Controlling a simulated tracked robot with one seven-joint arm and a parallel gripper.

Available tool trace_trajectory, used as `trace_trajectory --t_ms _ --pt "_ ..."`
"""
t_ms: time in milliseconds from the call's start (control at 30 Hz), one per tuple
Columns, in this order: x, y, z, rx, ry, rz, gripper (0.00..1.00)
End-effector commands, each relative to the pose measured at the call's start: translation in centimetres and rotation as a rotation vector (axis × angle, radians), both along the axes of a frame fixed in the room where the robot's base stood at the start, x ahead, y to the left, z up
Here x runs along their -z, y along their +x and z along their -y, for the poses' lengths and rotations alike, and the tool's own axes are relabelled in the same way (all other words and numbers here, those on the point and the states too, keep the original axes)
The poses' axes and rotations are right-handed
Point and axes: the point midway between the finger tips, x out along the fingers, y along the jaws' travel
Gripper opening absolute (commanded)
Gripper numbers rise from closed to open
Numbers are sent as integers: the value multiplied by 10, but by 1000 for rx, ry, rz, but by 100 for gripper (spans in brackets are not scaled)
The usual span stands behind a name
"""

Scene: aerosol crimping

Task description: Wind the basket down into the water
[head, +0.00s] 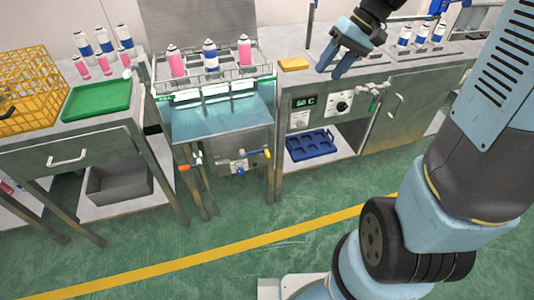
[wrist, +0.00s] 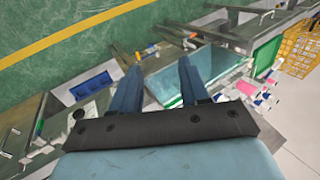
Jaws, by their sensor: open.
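The wire basket (head: 222,76) sits at the top of the water bath, with pink and blue-and-white aerosol cans standing upright in it. The blue-green water (head: 225,118) shows in the tank below and in front of it; the water also shows in the wrist view (wrist: 170,84). On the tank's front are an orange handle (head: 184,168) and a yellow handle (head: 266,154); I cannot tell which one winds the basket. My gripper (head: 333,70) is open and empty, above the counter to the right of the bath, apart from the handles. Its two fingers are spread in the wrist view (wrist: 158,68).
A yellow sponge (head: 294,64) lies on the right counter. A control panel shows 60 C (head: 304,101) beside a black knob (head: 342,106). A blue tray (head: 310,145) is on the shelf below. A green tray (head: 97,101) and yellow crate (head: 30,90) stand left. The floor in front is clear.

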Motion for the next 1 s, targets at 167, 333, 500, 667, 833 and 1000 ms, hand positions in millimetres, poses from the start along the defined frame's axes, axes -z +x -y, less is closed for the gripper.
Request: trace_trajectory --t_ms 167,333,500,667,833,1000 --pt "35 34 -9 -24 108 -64 45" --pt "70 64 -16 -38 213 -104 45" --pt "110 92 -21 -39 316 -132 45" --pt "152 116 -26 -31 413 -145 45" --pt "201 138 -28 -11 510 -147 45" --pt "255 155 -29 21 600 -138 45"
